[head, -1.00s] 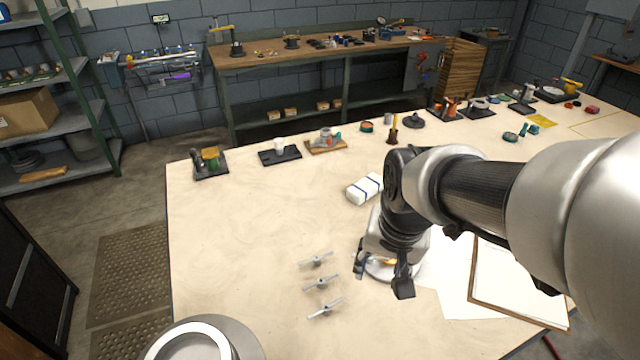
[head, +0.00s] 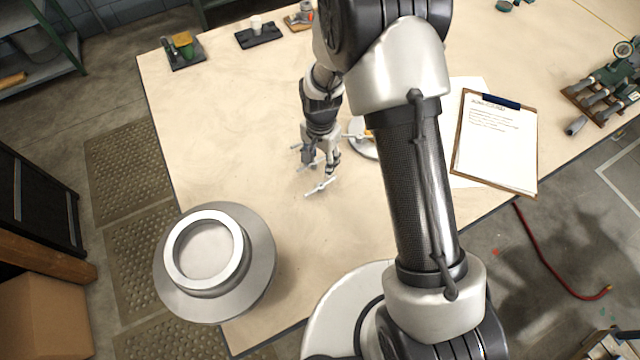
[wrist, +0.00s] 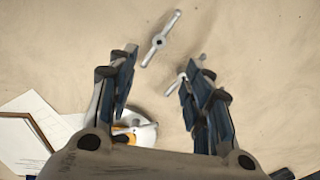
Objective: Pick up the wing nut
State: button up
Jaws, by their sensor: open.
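Several silver wing nuts lie on the tan table. In the head view one wing nut (head: 320,186) lies just in front of my gripper (head: 319,165), with other silver pieces partly hidden behind the fingers. In the wrist view my gripper (wrist: 160,75) is open, with nothing held between its fingers. One wing nut (wrist: 160,40) lies slantwise, just beyond the fingertips and between their lines. Another wing nut (wrist: 180,81) lies by the right finger, which partly hides it. I cannot tell the exact height of the fingertips above the table.
A round light dish with an orange part (wrist: 143,132) sits close beside the left finger. A clipboard (head: 498,140) and paper lie to the right. A large round flanged casing (head: 258,255) stands at front left. The table left of my gripper is clear.

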aim_at(321, 184)
notch_tip(321, 184, down, 13)
jog(key=shift+d+f+b, duration=0.1)
jog(key=shift+b, duration=1.05)
jog(key=shift+s, duration=0.1)
grip_shut()
